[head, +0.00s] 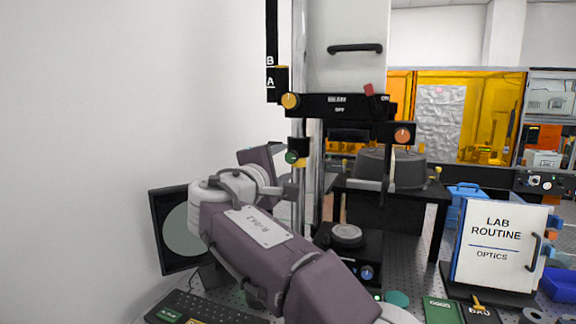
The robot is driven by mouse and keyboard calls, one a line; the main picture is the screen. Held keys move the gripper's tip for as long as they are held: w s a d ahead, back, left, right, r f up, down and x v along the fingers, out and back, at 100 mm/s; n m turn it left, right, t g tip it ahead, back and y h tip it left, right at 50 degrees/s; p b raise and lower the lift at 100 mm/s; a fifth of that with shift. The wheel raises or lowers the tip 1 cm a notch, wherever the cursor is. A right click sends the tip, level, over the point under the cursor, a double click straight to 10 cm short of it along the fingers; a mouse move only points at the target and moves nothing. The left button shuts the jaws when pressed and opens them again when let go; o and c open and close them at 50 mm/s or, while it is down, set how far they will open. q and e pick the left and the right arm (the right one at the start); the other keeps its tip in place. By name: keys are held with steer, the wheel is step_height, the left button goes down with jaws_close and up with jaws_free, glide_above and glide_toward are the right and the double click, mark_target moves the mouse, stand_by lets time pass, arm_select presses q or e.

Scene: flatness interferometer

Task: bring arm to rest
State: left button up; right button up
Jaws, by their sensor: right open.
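My right arm (262,240) comes up from the bottom middle, its purple-grey link with a name plate slanting up to the left. It bends at a pale grey joint (225,190). A further purple link (262,163) reaches back beside the metal post of the interferometer (345,106). My right gripper is open; its fingertips are hard to make out against the stand, and I see nothing held. My left gripper and arm are not in view.
A dark monitor (180,232) and keyboard (205,310) are left of the arm. The stage with a round disc (346,234) is right of it. A LAB ROUTINE sign (497,245), a green booklet (440,311) and a blue bin (560,284) are at right. A white wall (90,150) fills the left.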

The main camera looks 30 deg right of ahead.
steer(key=v, duration=0.3)
steer(key=shift+s+a, duration=0.25)
steer(key=shift+s, duration=0.05)
